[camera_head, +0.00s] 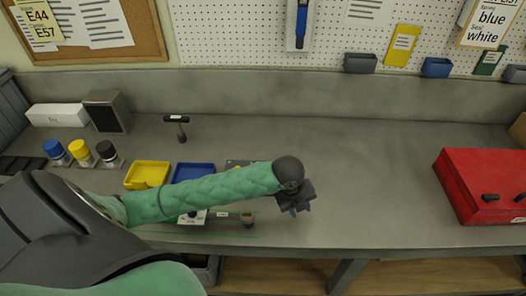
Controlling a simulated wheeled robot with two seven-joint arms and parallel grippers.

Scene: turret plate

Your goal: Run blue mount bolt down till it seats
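My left gripper (296,208) is dark grey and hangs at the end of my green-sleeved arm, above the middle of the bench. Its fingers are small and point down toward the front edge; I cannot tell whether they are open or shut, and I see nothing clearly held. A grey plate-like piece (232,163) shows only in part behind my arm. I cannot make out the blue mount bolt; the arm covers part of this area. My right gripper is not in view.
A yellow tray (147,175) and a blue tray (206,168) stand left of the gripper. A T-handled tool (182,128) is behind them. Blue, yellow and dark-capped bottles (79,150) stand left. A red box (484,180) is right. The bench (385,185) between is clear.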

